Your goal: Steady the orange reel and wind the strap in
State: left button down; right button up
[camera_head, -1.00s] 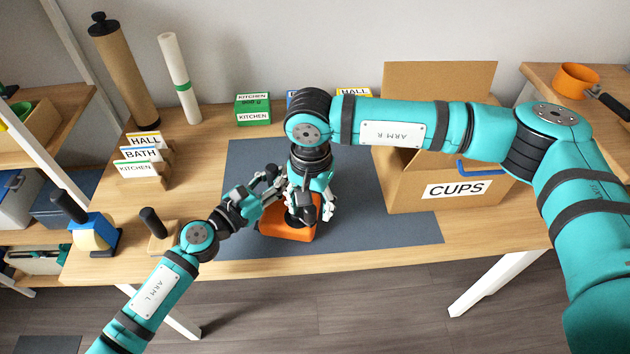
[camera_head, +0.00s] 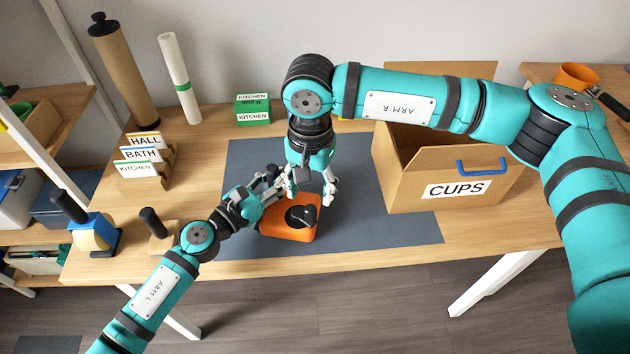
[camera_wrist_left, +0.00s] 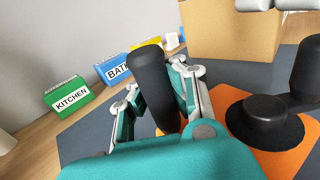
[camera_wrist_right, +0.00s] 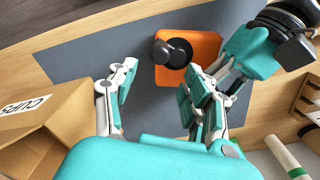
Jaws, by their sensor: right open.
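The orange reel (camera_head: 272,233) sits on the grey mat, with a black hub and crank (camera_head: 301,215) on top. The reel also shows in the left wrist view (camera_wrist_left: 233,100) and the right wrist view (camera_wrist_right: 206,45). My left gripper (camera_head: 268,188) is at the reel's left rear side, its fingers around an upright black grip (camera_wrist_left: 152,85) and seemingly closed on it. My right gripper (camera_head: 309,190) is open and empty above the reel, apart from the crank. The crank knob (camera_wrist_left: 307,70) stands free at the right of the left wrist view. I cannot make out the strap.
An open cardboard box marked CUPS (camera_head: 400,185) stands right of the mat (camera_head: 385,225). A label rack (camera_head: 145,170), a green KITCHEN box (camera_head: 252,110) and two tall rolls stand at the left and back. A black-handled block (camera_head: 160,238) is near my left forearm.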

jog(key=shift+r, duration=0.1)
notch_tip(320, 180, up, 12)
dwell(0.5)
pick_arm(q)
jog(key=c, duration=2)
grip_release()
jog(key=o, duration=0.9)
jog(key=o, duration=0.5)
jog(key=shift+o, duration=0.2)
